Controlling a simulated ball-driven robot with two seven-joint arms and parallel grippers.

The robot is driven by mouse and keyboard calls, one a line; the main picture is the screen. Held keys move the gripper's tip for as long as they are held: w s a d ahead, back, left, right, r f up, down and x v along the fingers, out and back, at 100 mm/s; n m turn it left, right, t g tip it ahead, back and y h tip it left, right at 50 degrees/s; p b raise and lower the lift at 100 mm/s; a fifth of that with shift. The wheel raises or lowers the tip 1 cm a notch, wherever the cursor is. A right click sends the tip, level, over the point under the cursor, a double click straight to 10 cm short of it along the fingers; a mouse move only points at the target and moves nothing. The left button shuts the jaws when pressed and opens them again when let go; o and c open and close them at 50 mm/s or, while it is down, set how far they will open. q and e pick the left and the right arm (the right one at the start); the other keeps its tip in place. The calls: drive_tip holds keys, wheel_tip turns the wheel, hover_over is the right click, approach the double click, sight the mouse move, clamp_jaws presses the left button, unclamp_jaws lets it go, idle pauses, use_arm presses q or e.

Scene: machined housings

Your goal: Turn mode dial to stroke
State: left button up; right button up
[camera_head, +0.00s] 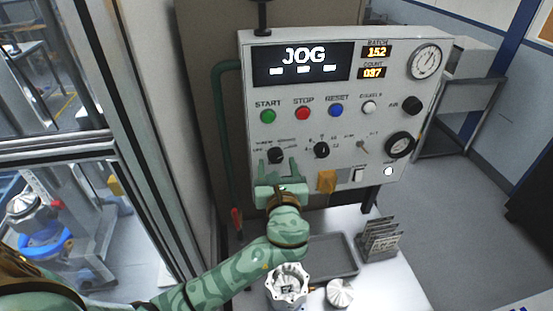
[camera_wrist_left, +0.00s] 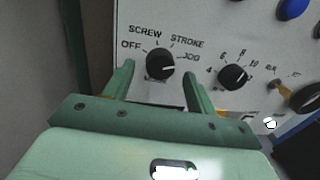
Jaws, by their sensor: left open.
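The mode dial (camera_head: 276,155) is a black round knob at the lower left of the grey control panel (camera_head: 335,85). In the left wrist view the dial (camera_wrist_left: 160,64) has OFF, SCREW, STROKE and JOG printed around it, and its white mark points right, toward JOG. The display (camera_head: 303,62) reads JOG. My left gripper (camera_head: 278,167) is open just below the dial. In the left wrist view its two fingers (camera_wrist_left: 158,74) stand on either side of the dial's lower part, apart from it. My right gripper is not in view.
A second black knob (camera_head: 321,150) sits right of the mode dial. Green, red and blue buttons (camera_head: 303,113) are above. A yellow tag (camera_head: 326,181) hangs below. A grey tray (camera_head: 333,256) and metal housings (camera_head: 287,286) lie on the white table below the panel.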

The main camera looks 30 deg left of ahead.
use_arm(q)
drive_tip(key=shift+w+a, duration=0.3)
drive_tip(key=shift+w, duration=0.15)
drive_tip(key=shift+w+a, duration=0.2)
drive_tip(key=shift+w, duration=0.1)
drive_tip(key=c, duration=1)
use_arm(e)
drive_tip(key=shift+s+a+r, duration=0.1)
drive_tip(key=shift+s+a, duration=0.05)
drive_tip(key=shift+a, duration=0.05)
